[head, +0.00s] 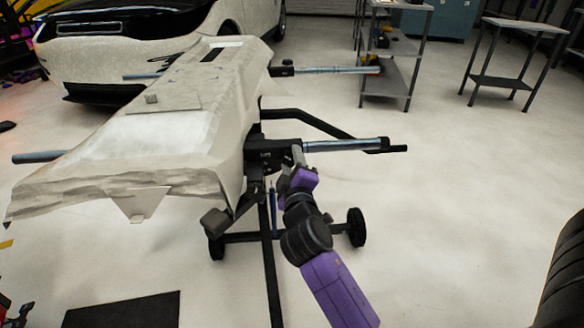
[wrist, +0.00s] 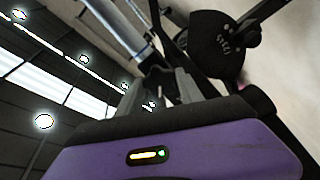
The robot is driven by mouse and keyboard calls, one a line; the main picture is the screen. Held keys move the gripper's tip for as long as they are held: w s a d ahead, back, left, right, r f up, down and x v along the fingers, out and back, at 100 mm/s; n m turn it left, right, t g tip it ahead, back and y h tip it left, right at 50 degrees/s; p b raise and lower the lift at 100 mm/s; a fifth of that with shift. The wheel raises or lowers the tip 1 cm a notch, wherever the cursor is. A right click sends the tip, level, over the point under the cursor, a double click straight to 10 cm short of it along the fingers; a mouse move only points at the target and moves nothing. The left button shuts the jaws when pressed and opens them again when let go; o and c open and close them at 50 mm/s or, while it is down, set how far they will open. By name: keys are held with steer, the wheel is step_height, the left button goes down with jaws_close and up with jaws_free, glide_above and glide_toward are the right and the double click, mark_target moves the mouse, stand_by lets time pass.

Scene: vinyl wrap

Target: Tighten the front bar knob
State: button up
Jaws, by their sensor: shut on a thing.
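The front bar (head: 345,145) is a blue-grey metal tube sticking out to the right from a black clamp bracket (head: 262,150) on the wheeled stand. My gripper (head: 298,158) is up against the right side of this bracket, just below the bar. In the wrist view, my gripper (wrist: 165,88) is shut on a small dark part under the bar, which I take to be the front bar knob. The fingers hide most of the knob, and I cannot tell how far it is turned. The bar also shows in the wrist view (wrist: 118,28).
A bumper panel (head: 150,135) covered in pale wrap lies across the stand. A second bar (head: 335,70) is farther back. The stand's black wheel (head: 356,227) is right of my arm. A shelf cart (head: 395,75) and a small table (head: 497,82) stand behind.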

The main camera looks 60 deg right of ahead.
steer(key=m+b, duration=0.1)
steer(key=m, duration=0.1)
steer(key=m+b, duration=0.1)
steer(key=m, duration=0.1)
steer(key=m+b, duration=0.2)
steer(key=shift+f, duration=0.3)
steer(key=m+b, duration=0.2)
steer(key=m, duration=0.2)
steer(key=shift+m+b, duration=0.35)
steer(key=shift+m, duration=0.05)
steer(key=shift+r+m+b, duration=0.1)
steer(key=shift+m+b, duration=0.6)
steer(key=shift+m, duration=0.5)
steer(key=o, duration=1.4)
steer(key=shift+r, duration=0.1)
steer(key=p+v, duration=0.1)
steer(key=v, duration=0.6)
steer(key=shift+s+a, duration=0.25)
steer(key=shift+a, duration=0.1)
